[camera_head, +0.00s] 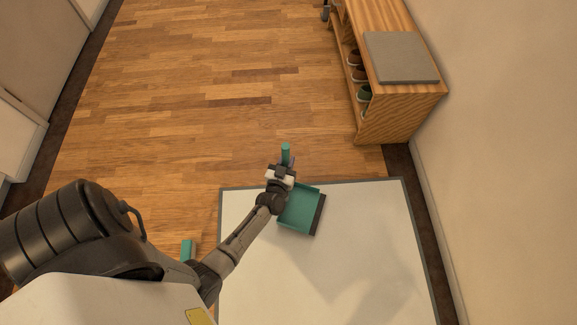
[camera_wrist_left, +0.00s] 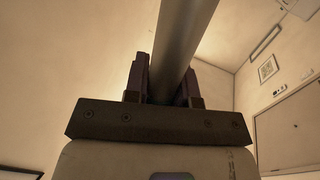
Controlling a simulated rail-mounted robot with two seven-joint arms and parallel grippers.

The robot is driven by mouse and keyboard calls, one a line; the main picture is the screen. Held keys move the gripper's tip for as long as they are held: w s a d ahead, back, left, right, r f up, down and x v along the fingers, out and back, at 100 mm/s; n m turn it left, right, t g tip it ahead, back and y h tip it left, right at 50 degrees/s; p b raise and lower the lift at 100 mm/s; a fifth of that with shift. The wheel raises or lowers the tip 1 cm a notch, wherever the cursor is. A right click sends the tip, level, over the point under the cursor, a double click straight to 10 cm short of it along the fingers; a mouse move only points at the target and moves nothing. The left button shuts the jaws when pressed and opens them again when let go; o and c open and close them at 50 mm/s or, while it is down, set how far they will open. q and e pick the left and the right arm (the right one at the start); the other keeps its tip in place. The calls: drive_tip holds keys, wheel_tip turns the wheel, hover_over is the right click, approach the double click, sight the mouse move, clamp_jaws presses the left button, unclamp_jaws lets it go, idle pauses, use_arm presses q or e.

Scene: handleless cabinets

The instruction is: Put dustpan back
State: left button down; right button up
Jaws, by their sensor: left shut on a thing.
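In the left wrist view the handle (camera_wrist_left: 181,40) appears as a greyish rod between the two fingers (camera_wrist_left: 165,80). I cannot tell whether the pan touches the mat or hangs above it. My right gripper is out of view.
A grey-bordered white mat (camera_head: 360,265) covers the floor. A wooden shoe cabinet (camera_head: 408,105) with a grey pad (camera_head: 400,57) on top stands at the right wall. Another teal piece (camera_head: 188,249) shows beside my arm. Wooden floor (camera_head: 200,100) ahead is clear.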

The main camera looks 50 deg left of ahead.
use_arm(q)
wheel_tip(320, 180, down, 4)
drive_tip(key=shift+r+b, duration=0.25)
drive_tip(key=shift+b, duration=0.9)
drive_tip(key=shift+w, duration=0.1)
drive_tip(key=c, duration=1.4)
unclamp_jaws()
drive_tip(key=shift+f, duration=0.2)
drive_tip(key=o, duration=0.5)
drive_tip(key=shift+c, duration=0.2)
drive_tip(key=shift+r, duration=0.1)
